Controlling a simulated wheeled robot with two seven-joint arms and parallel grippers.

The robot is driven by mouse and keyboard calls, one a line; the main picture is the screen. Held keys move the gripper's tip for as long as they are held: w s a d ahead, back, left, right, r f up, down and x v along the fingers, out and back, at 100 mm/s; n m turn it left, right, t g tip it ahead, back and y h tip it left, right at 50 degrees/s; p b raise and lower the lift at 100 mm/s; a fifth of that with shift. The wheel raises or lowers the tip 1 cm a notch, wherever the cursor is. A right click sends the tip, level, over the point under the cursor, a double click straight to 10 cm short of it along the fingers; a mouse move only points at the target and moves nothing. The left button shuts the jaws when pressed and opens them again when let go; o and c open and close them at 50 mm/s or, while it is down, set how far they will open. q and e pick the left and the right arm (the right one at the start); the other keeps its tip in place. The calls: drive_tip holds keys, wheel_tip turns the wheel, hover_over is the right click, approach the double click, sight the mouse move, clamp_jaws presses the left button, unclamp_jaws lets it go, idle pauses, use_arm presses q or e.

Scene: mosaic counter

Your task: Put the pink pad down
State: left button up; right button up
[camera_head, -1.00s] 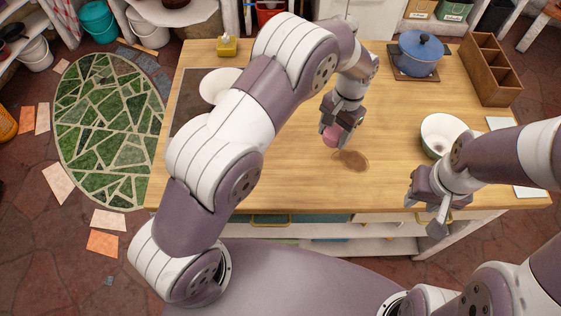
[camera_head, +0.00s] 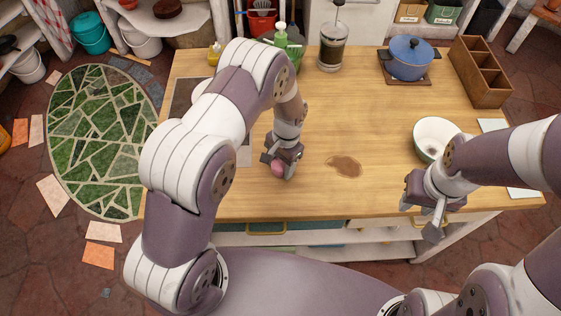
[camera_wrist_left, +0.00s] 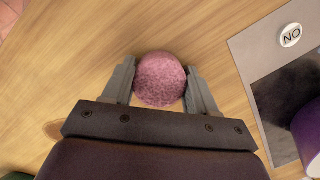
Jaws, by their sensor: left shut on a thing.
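The pink pad (camera_head: 277,169) is round and rough-textured. My left gripper (camera_head: 283,163) is shut on it near the front left of the wooden counter (camera_head: 310,190). In the left wrist view the pad (camera_wrist_left: 160,79) sits between the two fingers of the left gripper (camera_wrist_left: 161,88), over bare wood. I cannot tell whether the pad touches the counter. My right gripper (camera_head: 421,212) is empty at the counter's front right edge; its fingers are apart.
A brown stain (camera_head: 344,166) lies on the wood right of the left gripper. A white bowl (camera_head: 436,136), a blue pot (camera_head: 411,62) and a wooden divided box (camera_head: 481,72) stand on the right.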

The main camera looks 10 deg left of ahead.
use_arm(q)
drive_tip(key=shift+f, duration=0.2)
drive_tip(key=o, duration=1.1)
drive_tip(key=shift+r, duration=0.3)
drive_tip(key=shift+w+d+r+b, duration=0.1)
drive_tip(key=shift+r+b, duration=0.2)
wheel_tip(320, 180, up, 10)
drive_tip(key=w+b, duration=0.1)
drive_tip(key=b, duration=0.2)
drive_tip(key=s+a+r+n+t, duration=0.1)
drive_tip(key=s+a+r+n, duration=0.1)
drive_tip(key=s, duration=0.5)
drive_tip(key=s+a+r+n+t+h, duration=0.1)
drive_tip(key=s+a+r+n+t, duration=0.1)
drive_tip(key=s, duration=0.6)
wheel_tip(320, 180, up, 2)
drive_tip(key=shift+a+r+n, duration=0.1)
drive_tip(key=shift+a+n, duration=0.7)
drive_tip(key=shift+a, duration=0.1)
